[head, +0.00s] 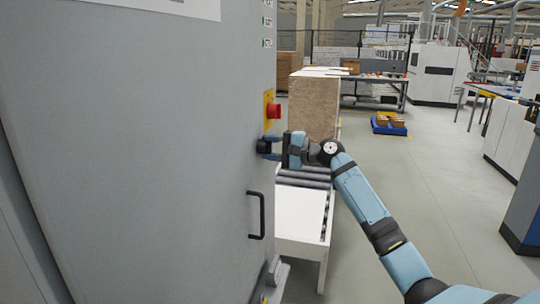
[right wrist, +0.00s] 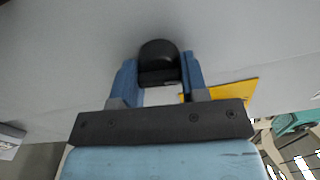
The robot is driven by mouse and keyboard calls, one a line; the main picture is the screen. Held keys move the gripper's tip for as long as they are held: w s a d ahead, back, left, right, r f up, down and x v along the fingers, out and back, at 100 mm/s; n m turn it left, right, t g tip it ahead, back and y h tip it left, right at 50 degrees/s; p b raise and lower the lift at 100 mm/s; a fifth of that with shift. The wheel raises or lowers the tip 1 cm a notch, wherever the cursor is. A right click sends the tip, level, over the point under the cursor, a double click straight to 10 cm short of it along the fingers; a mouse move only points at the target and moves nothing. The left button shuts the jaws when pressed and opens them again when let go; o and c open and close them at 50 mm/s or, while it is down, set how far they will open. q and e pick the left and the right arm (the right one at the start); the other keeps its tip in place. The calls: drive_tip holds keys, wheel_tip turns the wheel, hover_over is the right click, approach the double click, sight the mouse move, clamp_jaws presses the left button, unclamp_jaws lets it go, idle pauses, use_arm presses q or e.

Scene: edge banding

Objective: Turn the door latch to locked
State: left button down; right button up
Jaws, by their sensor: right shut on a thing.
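The door latch is a small black knob (head: 262,146) on the grey cabinet door (head: 150,160), below the red button and above the black handle. In the right wrist view the black knob (right wrist: 158,60) sits between the two blue fingers. My right gripper (head: 270,146) is shut on the knob, reaching it from the right; its fingers also show in the right wrist view (right wrist: 159,80). The lower part of the knob is between the fingers, and I cannot tell which way the latch is turned. My left gripper is not in view.
A red button (head: 273,111) on a yellow plate sits just above the knob. A black handle (head: 257,215) sticks out below it. A roller conveyor (head: 305,178) with a wooden board stack (head: 314,105) stands behind my right arm. The floor (head: 440,190) to the right is open.

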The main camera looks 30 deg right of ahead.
drive_tip(key=shift+n+b, duration=0.55)
drive_tip(key=shift+n, duration=0.35)
drive_tip(key=o, duration=0.8)
drive_tip(key=shift+o, duration=0.6)
drive_tip(key=b+v, duration=0.2)
drive_tip(key=v, duration=1.1)
drive_tip(key=shift+s+d, duration=0.2)
drive_tip(key=shift+s, duration=0.2)
